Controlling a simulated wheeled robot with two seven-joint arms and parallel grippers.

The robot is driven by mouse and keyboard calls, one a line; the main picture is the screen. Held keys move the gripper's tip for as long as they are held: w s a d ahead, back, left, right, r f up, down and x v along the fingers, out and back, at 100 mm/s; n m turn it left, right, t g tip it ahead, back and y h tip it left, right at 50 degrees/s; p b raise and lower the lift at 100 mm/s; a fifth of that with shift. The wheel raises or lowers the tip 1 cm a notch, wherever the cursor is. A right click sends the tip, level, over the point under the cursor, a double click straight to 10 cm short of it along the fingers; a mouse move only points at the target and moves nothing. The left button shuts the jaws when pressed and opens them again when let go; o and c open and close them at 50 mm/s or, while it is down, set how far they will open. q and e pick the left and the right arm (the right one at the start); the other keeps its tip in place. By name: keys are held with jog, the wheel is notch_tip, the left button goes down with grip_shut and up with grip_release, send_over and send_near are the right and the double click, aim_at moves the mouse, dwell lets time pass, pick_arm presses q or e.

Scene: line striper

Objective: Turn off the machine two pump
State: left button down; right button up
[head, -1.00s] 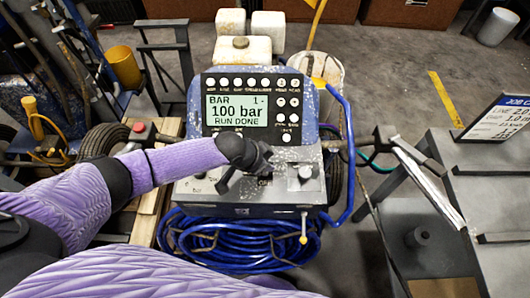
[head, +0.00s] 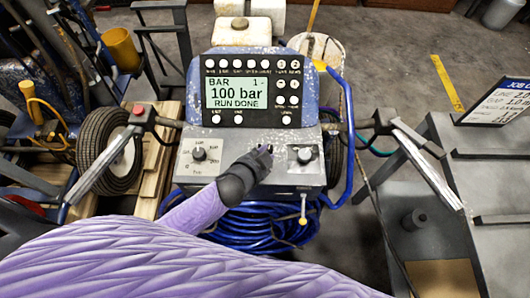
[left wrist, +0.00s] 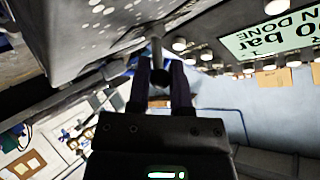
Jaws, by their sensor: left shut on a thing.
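The blue line striper (head: 240,128) stands in front of me with a grey control panel. Its display (head: 237,94) reads "BAR 1-", "100 bar", "RUN DONE". My right gripper is not in view.
Handlebars (head: 105,165) reach out on both sides of the panel. A coiled blue hose (head: 265,228) hangs below it. A grey bench (head: 500,205) stands at the right, and a wheel (head: 110,150) and wooden pallet are at the left.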

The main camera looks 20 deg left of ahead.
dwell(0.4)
pick_arm(q)
jog(key=c, duration=0.6)
grip_release()
jog(key=shift+o, duration=0.2)
jog(key=p+v, duration=0.3)
jog(key=v, duration=0.7)
jog(key=shift+p, duration=0.3)
